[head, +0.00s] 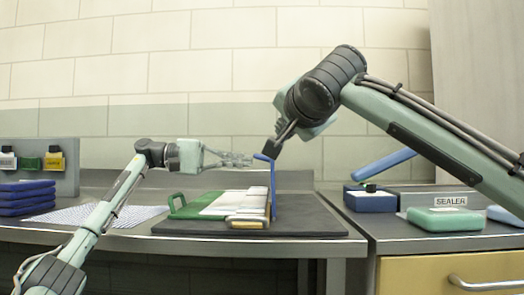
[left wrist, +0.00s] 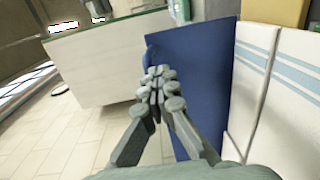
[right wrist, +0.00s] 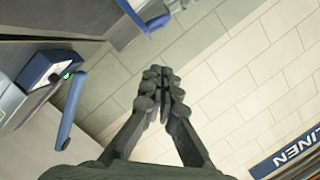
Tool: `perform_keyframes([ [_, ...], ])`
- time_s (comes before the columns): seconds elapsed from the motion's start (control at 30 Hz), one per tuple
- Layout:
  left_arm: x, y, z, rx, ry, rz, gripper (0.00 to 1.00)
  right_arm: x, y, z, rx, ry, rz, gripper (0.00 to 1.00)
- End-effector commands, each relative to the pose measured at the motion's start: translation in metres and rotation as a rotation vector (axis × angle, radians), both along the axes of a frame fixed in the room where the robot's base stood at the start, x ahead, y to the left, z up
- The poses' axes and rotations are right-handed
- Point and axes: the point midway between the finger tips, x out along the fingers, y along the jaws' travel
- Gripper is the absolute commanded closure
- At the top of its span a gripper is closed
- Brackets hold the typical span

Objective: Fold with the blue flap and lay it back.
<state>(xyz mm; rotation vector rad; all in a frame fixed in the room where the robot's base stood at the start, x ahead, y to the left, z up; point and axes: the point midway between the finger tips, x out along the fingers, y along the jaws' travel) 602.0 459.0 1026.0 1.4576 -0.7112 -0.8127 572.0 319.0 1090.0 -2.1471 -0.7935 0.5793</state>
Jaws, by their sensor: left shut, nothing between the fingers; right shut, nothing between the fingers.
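The blue flap (head: 272,186) stands upright at the right side of the folding board, its top lip bent to the left. The blue flap also fills the middle of the left wrist view (left wrist: 195,75). A pale striped cloth (left wrist: 268,75) lies beside it, folded on the board (head: 228,202). The green flap (head: 184,208) lies at the left end. My left gripper (head: 247,160) is shut and empty, just left of the blue flap's top; contact cannot be told.
The board lies on a dark mat (head: 310,225). Blue folded packs (head: 26,197) and a patterned sheet (head: 92,215) are at left. A sealer with a raised blue arm (head: 383,165) and a green pack (head: 444,219) stand at right.

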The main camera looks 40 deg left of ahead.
Motion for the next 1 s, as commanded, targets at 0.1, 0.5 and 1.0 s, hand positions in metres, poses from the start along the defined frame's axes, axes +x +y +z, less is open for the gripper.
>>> perform_keyframes([
  [0.1, 0.000, 0.000, 0.000, 0.000, 0.000, 0.000, 1.00, 0.007, 0.008, -0.001, -0.003, 0.002, -0.005, 1.00],
  [0.5, 0.000, 0.000, 0.000, 0.000, 0.000, 0.000, 1.00, 0.059, 0.059, -0.012, -0.002, 0.001, -0.004, 1.00],
  [1.0, 0.000, 0.000, 0.000, 0.000, 0.000, 0.000, 1.00, 0.052, 0.094, -0.038, -0.001, -0.001, -0.002, 1.00],
])
